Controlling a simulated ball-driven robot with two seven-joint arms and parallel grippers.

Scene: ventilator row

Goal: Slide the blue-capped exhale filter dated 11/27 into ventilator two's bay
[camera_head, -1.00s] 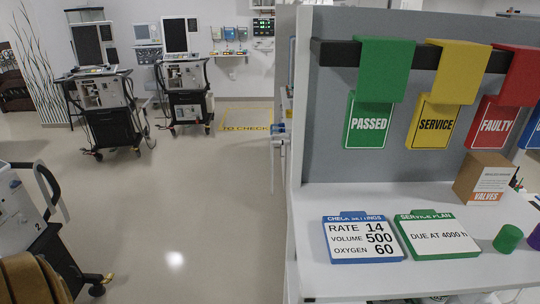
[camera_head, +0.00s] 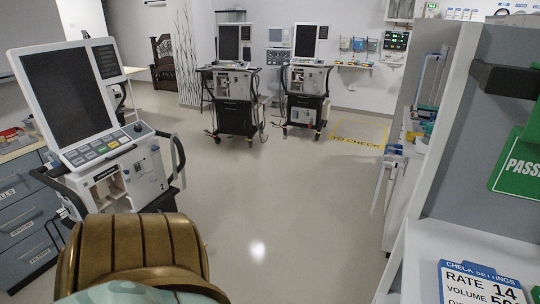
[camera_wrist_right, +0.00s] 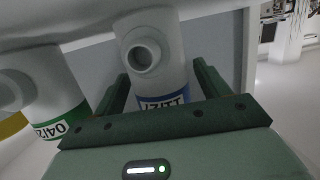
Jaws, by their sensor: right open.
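In the right wrist view, a white filter (camera_wrist_right: 153,72) with a round port hangs between the green fingers of my right gripper (camera_wrist_right: 160,85). Its blue band shows a date, upside down and partly cut off, that seems to read 11/2-something. The gripper is open, with a finger on each side of the filter; contact cannot be told. A second white filter with a green band (camera_wrist_right: 62,127) marked 04/2-something is at the left. In the head view, a ventilator (camera_head: 128,175) stands at the left with an open bay (camera_head: 112,188) in its front. My left gripper is not in view.
A drawer cabinet (camera_head: 22,205) stands left of the near ventilator. Two more ventilators, left (camera_head: 236,100) and right (camera_head: 305,85), stand at the back. Open floor (camera_head: 290,200) lies between. A grey partition and white bench (camera_head: 425,262) with a check-settings card (camera_head: 480,285) bound the right.

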